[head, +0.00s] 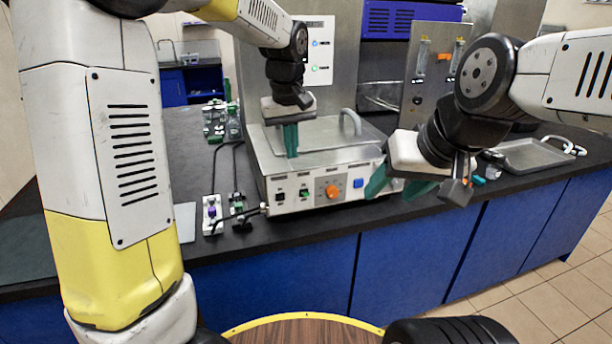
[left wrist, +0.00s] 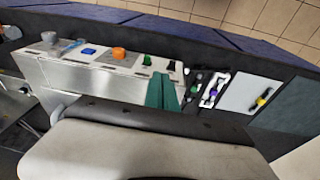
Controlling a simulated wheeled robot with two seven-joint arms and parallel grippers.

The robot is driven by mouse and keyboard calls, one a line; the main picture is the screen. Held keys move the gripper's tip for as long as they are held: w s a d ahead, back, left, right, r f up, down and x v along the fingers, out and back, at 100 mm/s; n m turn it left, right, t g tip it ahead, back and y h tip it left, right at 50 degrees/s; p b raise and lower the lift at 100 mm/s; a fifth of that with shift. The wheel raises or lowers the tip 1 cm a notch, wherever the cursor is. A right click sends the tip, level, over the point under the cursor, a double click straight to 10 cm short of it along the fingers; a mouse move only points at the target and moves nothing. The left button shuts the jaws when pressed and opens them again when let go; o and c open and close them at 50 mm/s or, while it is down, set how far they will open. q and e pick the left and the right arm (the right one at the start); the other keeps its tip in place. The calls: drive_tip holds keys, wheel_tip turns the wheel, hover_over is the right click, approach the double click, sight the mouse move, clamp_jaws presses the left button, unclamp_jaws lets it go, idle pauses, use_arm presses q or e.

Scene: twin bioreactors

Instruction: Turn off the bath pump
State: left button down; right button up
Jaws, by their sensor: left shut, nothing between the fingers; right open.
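The bath (head: 322,160) is a metal box with a lid and handle on the dark bench. Its front panel carries a dark switch (head: 280,196), a green switch (head: 304,193), an orange knob (head: 332,191) and a blue button (head: 358,183). The left wrist view shows the green switch (left wrist: 147,60) and dark switch (left wrist: 171,66) just beyond the fingertips. I cannot read which one is the pump's. My left gripper (head: 291,150) is shut and empty, pointing down over the bath's front left part. My right gripper (head: 398,187) is open and empty near the panel's right end.
Small clamp-like fittings (head: 212,214) with a black cable lie left of the bath. A metal tray (head: 540,154) lies on the bench at right. A steel panel with flow tubes (head: 432,68) stands behind. Blue cabinets (head: 410,262) run below the bench edge.

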sight(307, 193)
use_arm(q)
drive_tip(key=w+d+f+y, duration=0.1)
drive_tip(key=w+d+f, duration=0.2)
drive_tip(key=w, duration=0.1)
drive_tip(key=shift+d+f+n, duration=0.25)
drive_tip(key=shift+d+n, duration=0.05)
drive_tip(key=shift+d, duration=0.1)
drive_tip(key=shift+f, duration=0.1)
drive_tip(key=f, duration=0.3)
drive_tip(key=w+f, duration=0.1)
drive_tip(key=f, duration=0.5)
drive_tip(key=shift+w+a+f, duration=0.2)
drive_tip(key=shift+w+f, duration=0.05)
drive_tip(key=shift+f, duration=0.1)
drive_tip(key=shift+s+d+f+t, duration=0.1)
drive_tip(key=shift+s+f+t, duration=0.05)
drive_tip(key=shift+s+t, duration=0.25)
drive_tip(key=shift+s+d+f+t+y, duration=0.1)
drive_tip(key=shift+s+f+t+y, duration=0.1)
drive_tip(key=shift+t, duration=0.25)
drive_tip(key=shift+s+d+f+t+y, duration=0.1)
drive_tip(key=shift+t+y, duration=0.1)
drive_tip(key=shift+t, duration=0.25)
drive_tip(key=shift+s+f, duration=0.3)
drive_tip(key=shift+f, duration=0.15)
